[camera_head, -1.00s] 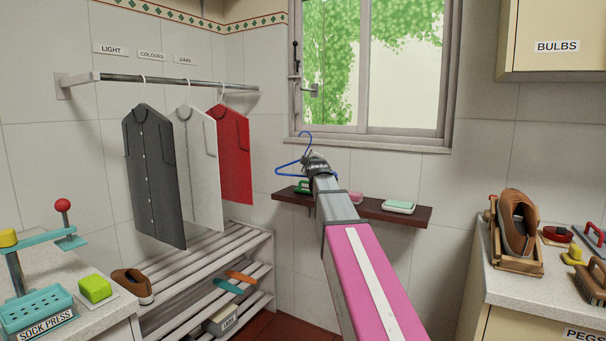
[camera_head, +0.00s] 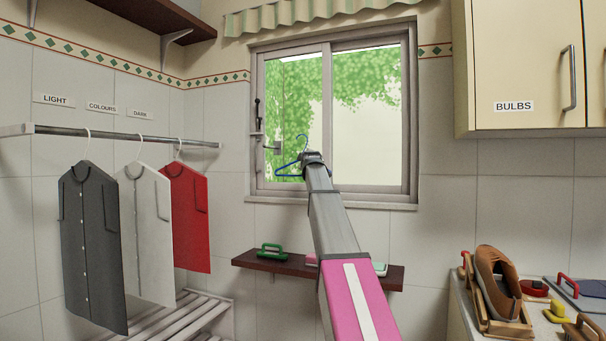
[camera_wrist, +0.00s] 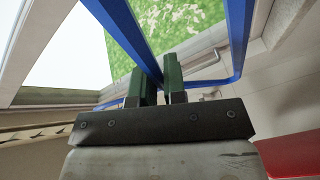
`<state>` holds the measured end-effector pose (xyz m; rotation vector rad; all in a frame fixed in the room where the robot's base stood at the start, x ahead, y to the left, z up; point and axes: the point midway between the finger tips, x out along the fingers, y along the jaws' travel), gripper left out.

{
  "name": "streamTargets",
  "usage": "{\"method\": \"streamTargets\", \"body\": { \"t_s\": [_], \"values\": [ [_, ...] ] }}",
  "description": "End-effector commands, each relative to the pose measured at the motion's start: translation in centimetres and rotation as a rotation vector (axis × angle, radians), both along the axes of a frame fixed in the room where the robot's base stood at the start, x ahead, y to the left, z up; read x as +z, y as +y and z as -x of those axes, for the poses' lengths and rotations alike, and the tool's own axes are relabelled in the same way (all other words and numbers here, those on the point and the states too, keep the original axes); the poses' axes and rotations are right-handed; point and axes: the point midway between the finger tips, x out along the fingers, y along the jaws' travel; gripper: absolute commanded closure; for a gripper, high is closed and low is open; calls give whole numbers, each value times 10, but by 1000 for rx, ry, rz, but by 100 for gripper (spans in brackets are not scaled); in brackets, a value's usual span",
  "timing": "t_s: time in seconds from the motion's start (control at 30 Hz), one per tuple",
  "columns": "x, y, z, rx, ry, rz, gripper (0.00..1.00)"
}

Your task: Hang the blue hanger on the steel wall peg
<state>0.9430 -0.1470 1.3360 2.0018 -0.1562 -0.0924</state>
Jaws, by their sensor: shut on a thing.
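The blue hanger (camera_head: 289,170) is in my gripper (camera_head: 311,158), held up in front of the window in the head view. Its hook points up. In the wrist view the blue hanger (camera_wrist: 238,35) spans the top of the picture, and the green fingers of my gripper (camera_wrist: 159,85) are shut on it where its bars meet. A steel rail (camera_head: 125,136) on the left wall carries a dark, a white and a red shirt on hangers.
A window (camera_head: 330,120) with a handle is behind the hanger. A brown shelf (camera_head: 252,262) with a green brush is below it. A cream cupboard (camera_head: 520,60) hangs at upper right, above a counter with a shoe and brushes. Open air surrounds the hanger.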

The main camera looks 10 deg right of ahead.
Motion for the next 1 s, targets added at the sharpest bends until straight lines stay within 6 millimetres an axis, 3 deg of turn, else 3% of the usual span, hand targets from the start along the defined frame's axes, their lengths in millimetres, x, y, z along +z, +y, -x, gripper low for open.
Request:
{"method": "streamTargets", "body": {
  "t_s": [1.0],
  "values": [
    [2, 50, -37, 0, 0, 0, 100]
  ]
}}
